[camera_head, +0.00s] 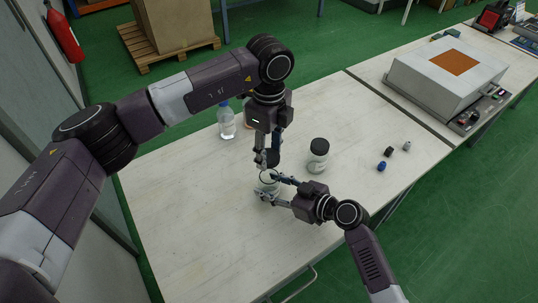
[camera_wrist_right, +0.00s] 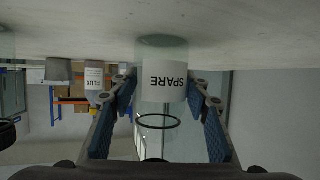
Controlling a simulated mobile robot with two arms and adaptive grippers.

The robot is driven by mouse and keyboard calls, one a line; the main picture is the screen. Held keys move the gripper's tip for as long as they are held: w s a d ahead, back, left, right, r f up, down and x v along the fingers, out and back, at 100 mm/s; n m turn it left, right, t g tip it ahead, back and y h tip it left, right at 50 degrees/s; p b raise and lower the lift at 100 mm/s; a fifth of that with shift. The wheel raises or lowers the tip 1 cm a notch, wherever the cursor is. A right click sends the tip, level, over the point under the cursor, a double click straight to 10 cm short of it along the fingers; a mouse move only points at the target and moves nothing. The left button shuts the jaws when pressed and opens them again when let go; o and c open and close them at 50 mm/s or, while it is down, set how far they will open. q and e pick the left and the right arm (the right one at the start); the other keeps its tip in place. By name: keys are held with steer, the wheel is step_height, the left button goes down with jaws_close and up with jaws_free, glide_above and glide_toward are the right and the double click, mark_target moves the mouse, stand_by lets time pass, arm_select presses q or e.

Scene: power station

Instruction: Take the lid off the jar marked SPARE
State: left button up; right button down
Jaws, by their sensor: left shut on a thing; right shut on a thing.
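The clear glass jar (camera_wrist_right: 163,82) with a white SPARE label stands on the white table in the right wrist view, seen upside down. A dark ring (camera_wrist_right: 158,123) shows at its mouth end. My right gripper (camera_head: 264,191) is shut around the jar's side, one finger on each side of the label in the wrist view. In the head view, my left gripper (camera_head: 267,164) points down over the jar's top and is shut on the lid. The lid is mostly hidden by the fingers, and I cannot tell whether it is clear of the rim.
A jar with a dark lid (camera_head: 318,156) stands right of the grippers. A clear bottle with a blue cap (camera_head: 226,122) stands behind on the left. Small parts, one a blue piece (camera_head: 381,166), lie to the right. A grey machine (camera_head: 447,80) stands farther right. The table's left front is clear.

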steer(key=c, duration=1)
jaws_free()
